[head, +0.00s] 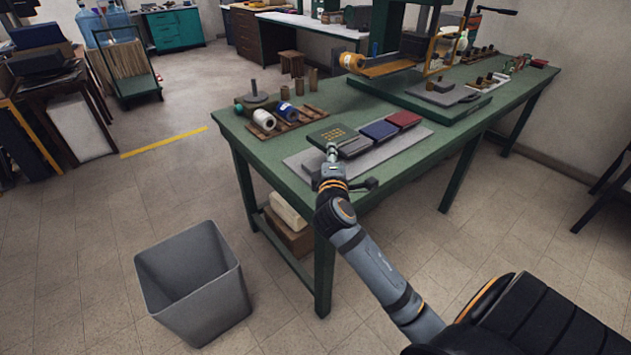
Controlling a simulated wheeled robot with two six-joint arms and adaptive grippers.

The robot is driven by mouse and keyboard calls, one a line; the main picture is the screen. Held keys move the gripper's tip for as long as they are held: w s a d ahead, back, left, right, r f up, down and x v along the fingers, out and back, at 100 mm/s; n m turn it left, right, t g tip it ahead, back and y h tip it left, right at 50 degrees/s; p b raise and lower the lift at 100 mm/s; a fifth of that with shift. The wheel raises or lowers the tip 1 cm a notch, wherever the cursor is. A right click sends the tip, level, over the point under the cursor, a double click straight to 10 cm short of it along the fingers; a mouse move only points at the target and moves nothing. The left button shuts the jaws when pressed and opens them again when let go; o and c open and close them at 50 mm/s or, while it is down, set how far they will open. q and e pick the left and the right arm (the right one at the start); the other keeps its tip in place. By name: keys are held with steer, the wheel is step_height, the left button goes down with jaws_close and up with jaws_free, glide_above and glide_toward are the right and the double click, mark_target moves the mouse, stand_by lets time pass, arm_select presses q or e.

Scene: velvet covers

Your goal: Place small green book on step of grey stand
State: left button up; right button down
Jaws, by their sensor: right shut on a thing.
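The small green book (328,134) has gold marks on its cover and lies roughly flat at the left end of the row of books. My right gripper (332,151) is at its near edge, shut on it; the fingertips are small and partly hidden. The grey stand (300,163) is long and low on the green table, with a blue book (379,130) and a red book (403,119) on it. The green book is over the stand's left part; I cannot tell whether it touches the step. My left gripper is out of view.
A green-based machine (433,100) stands farther right. A grey bin (193,283) is on the floor at left. The table's near edge is beneath my right arm.

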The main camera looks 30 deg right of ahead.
steer(key=w+f, duration=0.1)
steer(key=w+a+f, duration=0.1)
steer(key=f, duration=0.1)
steer(key=w+a+f+b, duration=0.1)
steer(key=shift+f, duration=0.3)
steer(key=shift+w+f, duration=0.1)
steer(key=shift+f, duration=0.05)
steer(key=f, duration=0.2)
steer(key=f+b, duration=0.1)
steer(key=shift+w+a+f, duration=0.3)
steer(key=shift+f, duration=0.15)
steer(key=c, duration=1.6)
jaws_free()
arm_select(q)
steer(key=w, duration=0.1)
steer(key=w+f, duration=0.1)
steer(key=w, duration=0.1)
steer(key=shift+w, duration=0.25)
arm_select(e)
steer(key=shift+o, duration=0.2)
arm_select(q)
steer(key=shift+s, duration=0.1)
